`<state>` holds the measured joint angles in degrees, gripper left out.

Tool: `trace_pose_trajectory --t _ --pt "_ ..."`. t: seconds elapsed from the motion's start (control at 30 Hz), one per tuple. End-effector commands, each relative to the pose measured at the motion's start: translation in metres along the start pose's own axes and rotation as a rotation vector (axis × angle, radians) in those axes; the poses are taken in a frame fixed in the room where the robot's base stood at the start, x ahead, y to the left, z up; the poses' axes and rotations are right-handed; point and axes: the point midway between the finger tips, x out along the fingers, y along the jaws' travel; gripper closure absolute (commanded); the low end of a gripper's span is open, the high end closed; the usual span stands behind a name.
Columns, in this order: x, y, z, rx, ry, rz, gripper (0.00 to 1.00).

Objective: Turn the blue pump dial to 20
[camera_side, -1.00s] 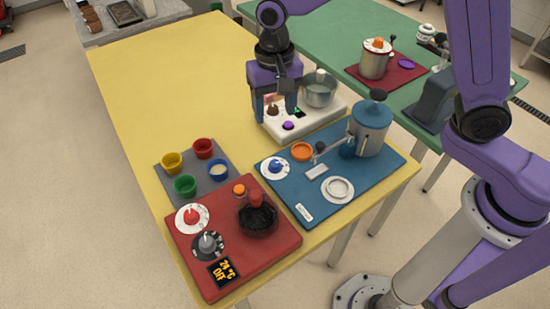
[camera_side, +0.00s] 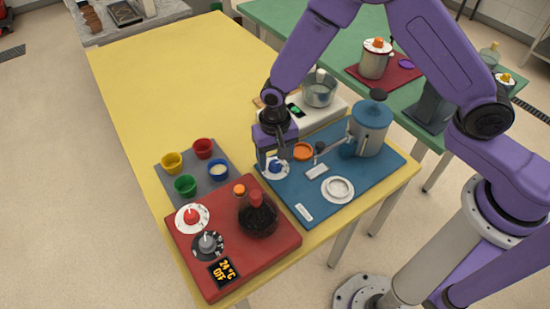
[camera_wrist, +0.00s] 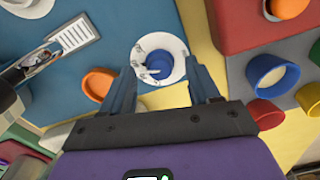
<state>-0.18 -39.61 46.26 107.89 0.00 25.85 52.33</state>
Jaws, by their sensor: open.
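The blue pump dial (camera_side: 275,166) sits on a round white scale on the blue board (camera_side: 330,208), at its left corner. In the wrist view the blue dial (camera_wrist: 160,62) shows a pale pointer and a white scale with marks too small to read. My gripper (camera_side: 274,168) is over the dial with its fingers pointing down. In the wrist view my gripper (camera_wrist: 165,80) is open, with one finger on each side of the dial. The fingers appear apart from the knob. I cannot tell how high the fingertips are above the board.
Several coloured cups (camera_side: 186,185) sit on a grey mat at left.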

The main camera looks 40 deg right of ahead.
Motion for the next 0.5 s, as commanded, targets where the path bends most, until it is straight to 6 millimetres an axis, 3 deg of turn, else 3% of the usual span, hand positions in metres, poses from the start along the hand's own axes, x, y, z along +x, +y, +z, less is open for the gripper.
trace_pose_trajectory --t 0.43,0.5 --pt "0.0094 0.0000 0.0001 0.000 0.000 0.000 0.39" --pt "0.0094 0.0000 0.0002 -0.001 0.000 0.000 0.62"
